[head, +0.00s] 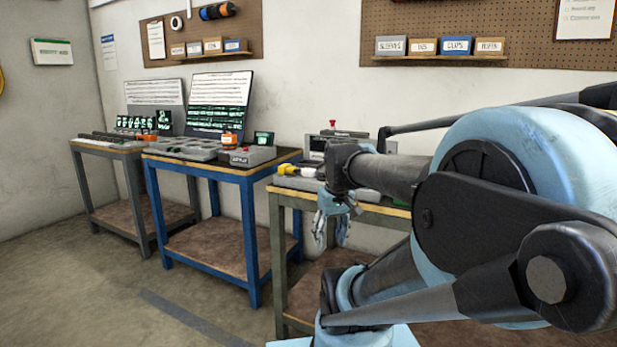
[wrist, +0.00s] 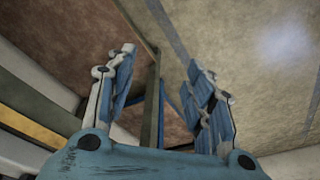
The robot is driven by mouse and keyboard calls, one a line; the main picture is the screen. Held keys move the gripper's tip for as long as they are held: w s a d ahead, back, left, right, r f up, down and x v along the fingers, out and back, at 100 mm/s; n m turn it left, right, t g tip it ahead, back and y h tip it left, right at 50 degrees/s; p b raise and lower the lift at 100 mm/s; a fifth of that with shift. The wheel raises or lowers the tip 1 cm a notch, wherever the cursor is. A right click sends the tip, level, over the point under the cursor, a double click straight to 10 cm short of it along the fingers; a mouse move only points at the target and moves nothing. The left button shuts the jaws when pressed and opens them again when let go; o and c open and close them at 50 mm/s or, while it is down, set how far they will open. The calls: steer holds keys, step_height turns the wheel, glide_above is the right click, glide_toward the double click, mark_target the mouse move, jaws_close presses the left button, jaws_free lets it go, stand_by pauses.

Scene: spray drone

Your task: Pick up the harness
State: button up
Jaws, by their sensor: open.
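My gripper (head: 335,225) hangs pointing down at the front edge of the nearest workbench (head: 283,194). In the wrist view my gripper (wrist: 161,60) has its two blue-padded fingers wide apart with nothing between them. I cannot clearly make out a harness. A small yellow and white item (head: 288,169) lies on that bench, left of my wrist and above my fingertips; it is too small to tell what it is. My arm hides much of the bench top.
A grey device with a red button (head: 333,130) stands at the back of this bench. A blue bench (head: 215,170) with a monitor (head: 218,100) and grey trays stands to the left, then a grey bench (head: 105,148). The floor (head: 130,285) in front is clear.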

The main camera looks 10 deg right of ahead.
steer(key=w+d+r+n+y, duration=0.1)
steer(key=w+r+n, duration=0.3)
steer(key=w+r, duration=1.25)
steer(key=n+y, duration=0.2)
steer(key=n, duration=0.3)
glide_toward(309, 169)
steer(key=x, duration=0.8)
steer(key=shift+w+f, duration=0.2)
steer(key=shift+f, duration=0.15)
jaws_close()
